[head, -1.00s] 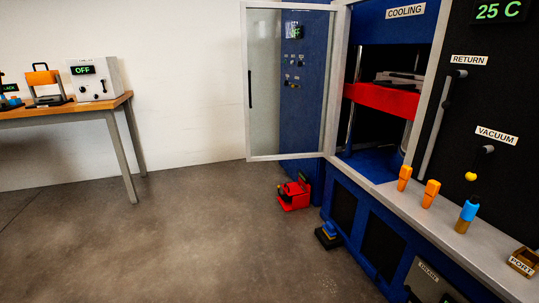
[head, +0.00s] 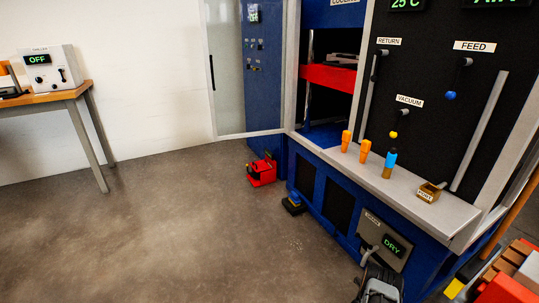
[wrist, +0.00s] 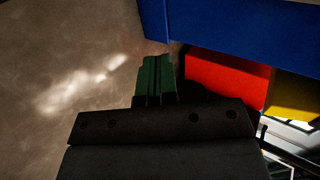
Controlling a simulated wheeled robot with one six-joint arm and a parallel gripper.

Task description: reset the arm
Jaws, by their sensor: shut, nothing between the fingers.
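My gripper (wrist: 155,80) shows in the wrist view with its two green fingers side by side and shut, nothing between them. It is over grey-brown floor (wrist: 70,60), just left of a red block (wrist: 225,80) and below a blue surface (wrist: 240,30). No gap shows between the fingers. In the head view, a dark grey part of my arm stands at the bottom edge, in front of the blue machine (head: 330,205); the fingertips cannot be made out there.
A red device (head: 262,170) and a blue-black pedal (head: 294,203) are on the floor. A pallet with colored blocks (head: 510,285) is at lower right. Floor at left is clear.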

